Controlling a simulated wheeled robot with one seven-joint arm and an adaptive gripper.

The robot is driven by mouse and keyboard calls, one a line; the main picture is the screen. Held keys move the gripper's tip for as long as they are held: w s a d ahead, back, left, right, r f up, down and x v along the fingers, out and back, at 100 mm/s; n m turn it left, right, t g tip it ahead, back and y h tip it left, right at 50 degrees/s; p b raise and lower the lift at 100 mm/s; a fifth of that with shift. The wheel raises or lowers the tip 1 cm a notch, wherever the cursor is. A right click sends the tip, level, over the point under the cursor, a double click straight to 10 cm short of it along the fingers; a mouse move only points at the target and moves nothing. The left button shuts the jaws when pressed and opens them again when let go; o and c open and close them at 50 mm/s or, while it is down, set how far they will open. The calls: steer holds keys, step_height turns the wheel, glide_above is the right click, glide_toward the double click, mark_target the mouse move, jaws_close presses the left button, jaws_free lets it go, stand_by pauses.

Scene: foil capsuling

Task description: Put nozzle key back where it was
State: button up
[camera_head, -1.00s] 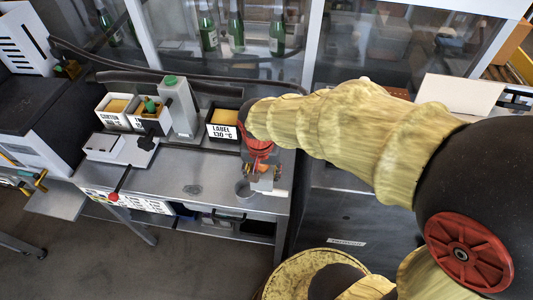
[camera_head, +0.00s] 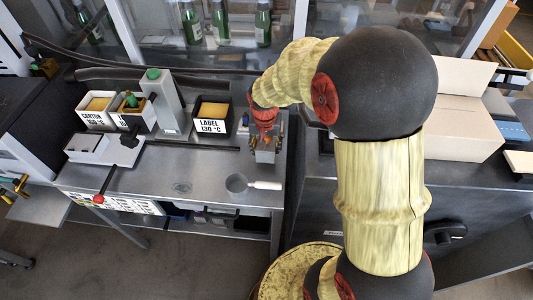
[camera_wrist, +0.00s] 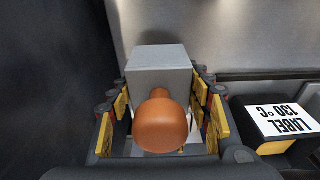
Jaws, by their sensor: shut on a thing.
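My gripper (camera_head: 265,142) is over the right end of the steel bench, pointing down. In the wrist view its yellow-padded fingers (camera_wrist: 163,118) are closed in around a rounded orange-brown knob (camera_wrist: 160,124), which looks like the nozzle key's handle. A plain grey block (camera_wrist: 158,72) shows just beyond the knob, between the fingers. The block also shows below the gripper in the head view (camera_head: 266,156). Whether the block is part of the key or a holder under it, I cannot tell. The lower end of the key is hidden.
The black LABEL bin (camera_head: 211,118) stands left of my gripper and shows at right in the wrist view (camera_wrist: 285,122). A grey tower (camera_head: 163,103) and CARTON bin (camera_head: 97,112) stand further left. The bench (camera_head: 170,182) is clear mid-front.

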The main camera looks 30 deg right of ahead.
mark_target(266, 153)
steer(key=shift+w+d+f+b, duration=0.15)
steer(key=shift+f+b, duration=0.25)
steer(key=shift+f, duration=0.55)
steer(key=shift+w+d+f+b, duration=0.1)
steer(key=shift+f+b, duration=0.25)
steer(key=shift+f, duration=0.6)
steer(key=shift+f, duration=0.15)
steer(key=o, duration=1.4)
